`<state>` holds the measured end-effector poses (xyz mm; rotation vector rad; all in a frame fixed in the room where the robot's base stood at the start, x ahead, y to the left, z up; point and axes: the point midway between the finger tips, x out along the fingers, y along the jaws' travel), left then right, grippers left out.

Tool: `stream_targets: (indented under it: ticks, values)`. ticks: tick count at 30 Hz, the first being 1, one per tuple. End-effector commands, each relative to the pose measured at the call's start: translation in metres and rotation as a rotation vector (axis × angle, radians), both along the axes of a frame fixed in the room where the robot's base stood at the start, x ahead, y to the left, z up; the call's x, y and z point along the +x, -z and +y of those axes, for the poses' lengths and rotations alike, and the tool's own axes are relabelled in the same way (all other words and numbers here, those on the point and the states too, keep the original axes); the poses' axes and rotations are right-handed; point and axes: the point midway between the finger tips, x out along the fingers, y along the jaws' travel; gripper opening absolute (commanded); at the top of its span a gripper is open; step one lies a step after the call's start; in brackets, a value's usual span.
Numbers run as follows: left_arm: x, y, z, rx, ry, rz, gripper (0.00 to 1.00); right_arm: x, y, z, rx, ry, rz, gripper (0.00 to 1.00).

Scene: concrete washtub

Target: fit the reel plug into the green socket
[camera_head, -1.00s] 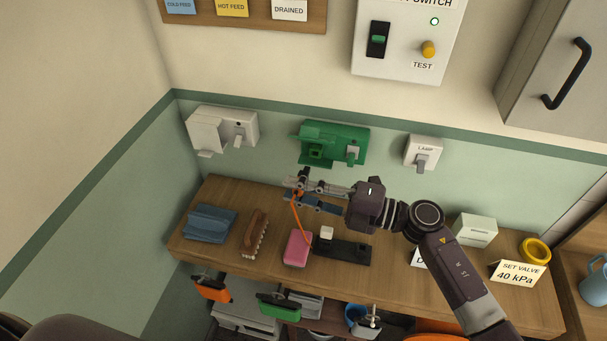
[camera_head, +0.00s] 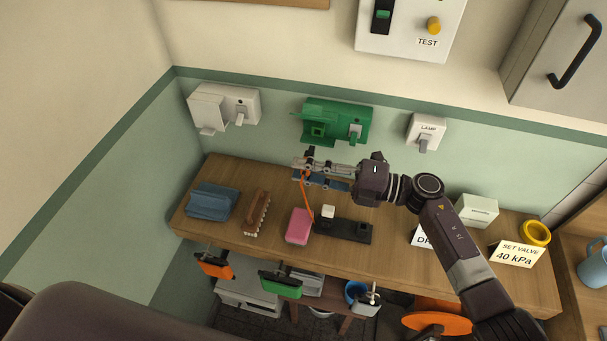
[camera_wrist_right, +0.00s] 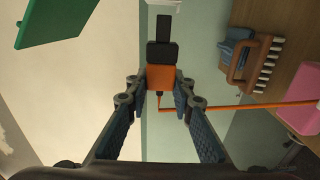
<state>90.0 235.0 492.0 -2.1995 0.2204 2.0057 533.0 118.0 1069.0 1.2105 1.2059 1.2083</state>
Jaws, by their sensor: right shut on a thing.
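My right gripper (camera_head: 303,169) is shut on the reel plug, in front of the wall above the bench. In the right wrist view, the plug (camera_wrist_right: 160,77) is an orange block with dark parts at its far end, between the fingertips. Its orange cable (camera_head: 307,200) hangs to the bench. The green socket (camera_head: 359,112) is on the wall, above and right of the fingertips in the head view and apart from the plug. A green panel, probably its lid, shows in the right wrist view (camera_wrist_right: 62,18). The orange reel (camera_head: 437,322) is under the bench. My left gripper is out of view.
On the wooden bench (camera_head: 190,225) are a blue cloth (camera_head: 212,200), a brush (camera_head: 257,208), a pink sponge (camera_head: 299,226), a black tray (camera_head: 355,231) and a yellow ring (camera_head: 536,232).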

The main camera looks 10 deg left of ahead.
Motion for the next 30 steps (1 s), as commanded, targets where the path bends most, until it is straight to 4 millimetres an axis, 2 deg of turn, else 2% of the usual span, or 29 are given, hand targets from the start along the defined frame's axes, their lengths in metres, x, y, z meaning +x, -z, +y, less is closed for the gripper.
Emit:
stream_targets:
  ticks: [6,12,30]
  values:
    - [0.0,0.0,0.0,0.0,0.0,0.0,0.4,0.022,-0.001,0.001,0.0,0.0,0.0,0.01]
    - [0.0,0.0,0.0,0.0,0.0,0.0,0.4,0.036,-0.001,0.0,0.001,0.001,0.0,0.01]
    - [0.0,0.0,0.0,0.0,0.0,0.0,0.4,0.041,-0.001,0.0,0.001,0.0,0.0,0.01]
